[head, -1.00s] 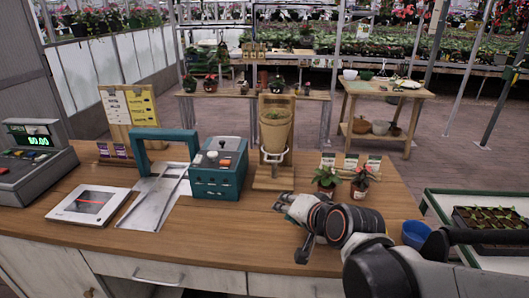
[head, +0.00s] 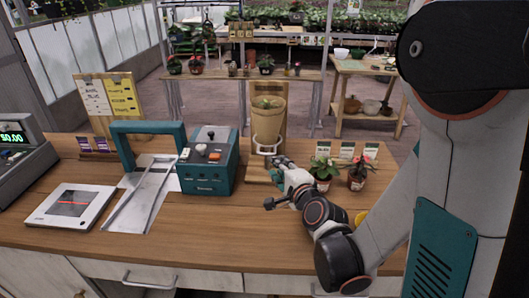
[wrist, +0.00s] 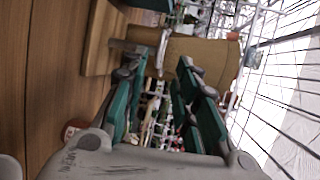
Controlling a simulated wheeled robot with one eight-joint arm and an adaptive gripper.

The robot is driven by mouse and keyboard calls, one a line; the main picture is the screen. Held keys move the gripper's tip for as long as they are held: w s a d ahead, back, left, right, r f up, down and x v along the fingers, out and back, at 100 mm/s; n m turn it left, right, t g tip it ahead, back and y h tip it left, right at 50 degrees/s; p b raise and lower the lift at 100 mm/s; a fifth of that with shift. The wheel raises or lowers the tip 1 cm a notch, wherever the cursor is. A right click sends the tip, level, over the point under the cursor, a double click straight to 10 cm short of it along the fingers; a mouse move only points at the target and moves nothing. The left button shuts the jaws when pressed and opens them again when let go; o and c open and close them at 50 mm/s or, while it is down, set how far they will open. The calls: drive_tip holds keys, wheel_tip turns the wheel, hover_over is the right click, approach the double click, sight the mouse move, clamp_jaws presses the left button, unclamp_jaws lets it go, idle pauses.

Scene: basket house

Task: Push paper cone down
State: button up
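The brown paper cone (head: 268,122) stands upright in a white ring holder (head: 266,146) on a wooden stand (head: 252,178), with a small green plant showing at its top. My gripper (head: 270,182) is low in front of the stand, just below and right of the ring, with its fingers spread. In the wrist view the cone (wrist: 205,50) lies sideways beyond the fingertips, and the gripper (wrist: 163,68) is open with nothing between its fingers. Whether a fingertip touches the ring or cone cannot be told.
A teal sealing machine (head: 208,165) stands left of the stand. Two small potted plants (head: 322,172) with label cards are close on the right. A white scale (head: 70,205) and a register (head: 18,155) are farther left. The front of the counter is mostly clear.

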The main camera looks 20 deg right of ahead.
sight(266, 154)
drive_tip(key=x, duration=1.1)
drive_tip(key=shift+w+f+b, duration=0.1)
drive_tip(key=shift+w+b, duration=0.1)
drive_tip(key=shift+b, duration=0.1)
drive_tip(key=shift+c, duration=0.6)
